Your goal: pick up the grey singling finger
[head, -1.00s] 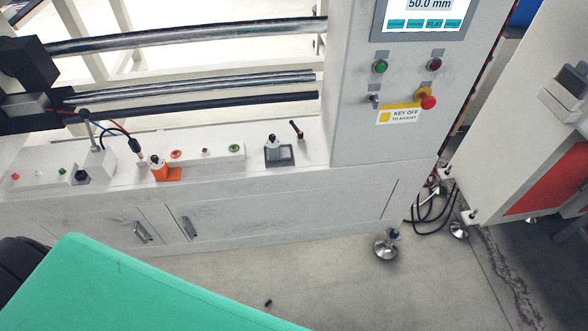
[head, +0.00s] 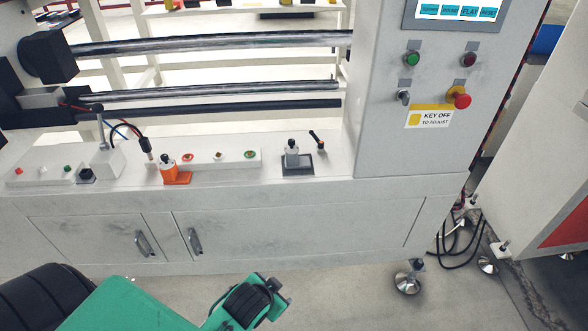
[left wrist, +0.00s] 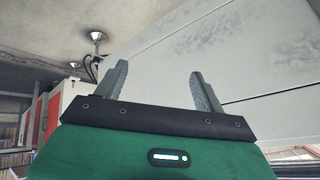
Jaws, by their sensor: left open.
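In the head view, a small white part with a black top stands on a dark grey base (head: 298,164) on the machine's ledge; I take it to be the grey singling finger (head: 292,150). A similar part on an orange base (head: 176,177) stands to its left. My left arm is low in front of the machine, its gripper fingers not clear in the head view. In the left wrist view my left gripper (left wrist: 157,78) is open, with nothing between its fingers and a pale panel beyond. My right gripper is not in view.
The ledge also carries a strip of buttons (head: 222,158), a lever box (head: 104,160) and a small black lever (head: 317,141). The control column (head: 435,150) rises at the right. Rollers (head: 210,43) span behind. Cabinet doors with handles (head: 194,241) face me. Cables and machine feet (head: 407,282) are on the floor.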

